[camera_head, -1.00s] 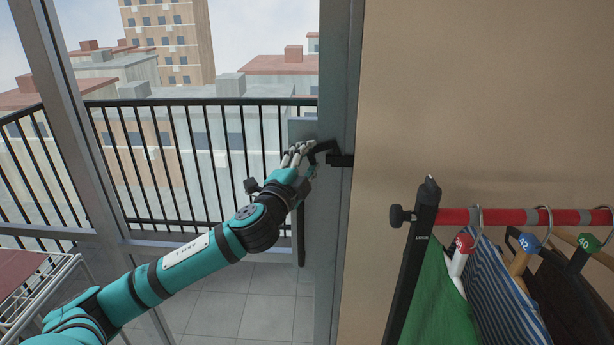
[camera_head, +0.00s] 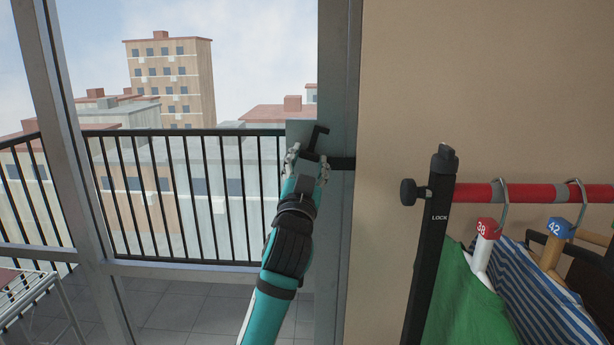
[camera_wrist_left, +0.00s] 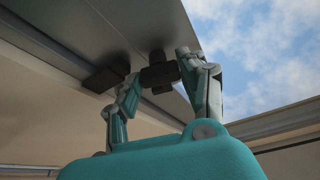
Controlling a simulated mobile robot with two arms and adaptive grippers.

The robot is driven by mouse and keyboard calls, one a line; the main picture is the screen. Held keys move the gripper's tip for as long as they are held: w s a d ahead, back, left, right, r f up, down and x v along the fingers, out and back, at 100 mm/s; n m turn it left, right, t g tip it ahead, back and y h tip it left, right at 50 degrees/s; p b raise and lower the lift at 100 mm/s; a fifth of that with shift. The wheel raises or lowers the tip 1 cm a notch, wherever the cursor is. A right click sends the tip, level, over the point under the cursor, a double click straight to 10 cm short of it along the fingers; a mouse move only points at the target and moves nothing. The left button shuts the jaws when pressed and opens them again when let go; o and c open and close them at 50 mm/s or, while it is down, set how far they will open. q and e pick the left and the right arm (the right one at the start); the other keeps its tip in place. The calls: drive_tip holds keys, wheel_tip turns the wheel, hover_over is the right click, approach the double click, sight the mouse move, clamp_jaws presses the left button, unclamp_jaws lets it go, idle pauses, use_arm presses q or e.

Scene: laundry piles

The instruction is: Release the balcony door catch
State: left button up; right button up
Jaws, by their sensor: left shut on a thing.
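The balcony door catch is a black lever (camera_head: 318,138) on the grey door frame. It points upward with a bent tip in the head view. A black block (camera_head: 343,164) sits on the frame just right of it. My left gripper (camera_head: 308,163) is at the catch, its fingers on either side of it. In the left wrist view, the gripper (camera_wrist_left: 158,82) is shut on a dark part of the catch (camera_wrist_left: 160,73), with the black block (camera_wrist_left: 106,74) beside it. The gripper hides the lever's lower part in the head view. My right gripper is out of view.
A clothes rail (camera_head: 472,193) with hangers and garments stands at the right, before a beige wall (camera_head: 480,80). A white drying rack (camera_head: 40,305) is at the lower left. The balcony railing (camera_head: 185,195) runs behind the glass.

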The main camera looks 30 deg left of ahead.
use_arm(q)
drive_tip(key=shift+w+d+f+n+g+y+b, duration=0.1)
drive_tip(key=shift+n+g+y+b, duration=0.35)
drive_tip(key=shift+n, duration=0.7)
drive_tip(key=shift+w+f+n+g+y+b, duration=0.15)
drive_tip(key=shift+n+y+b, duration=0.5)
drive_tip(key=shift+n, duration=0.5)
drive_tip(key=shift+s+r+n, duration=0.15)
drive_tip(key=shift+n, duration=0.15)
drive_tip(key=o, duration=1.2)
drive_tip(key=shift+c, duration=0.2)
drive_tip(key=v, duration=0.7)
drive_tip(key=shift+s+d, duration=0.15)
drive_tip(key=shift+s, duration=0.05)
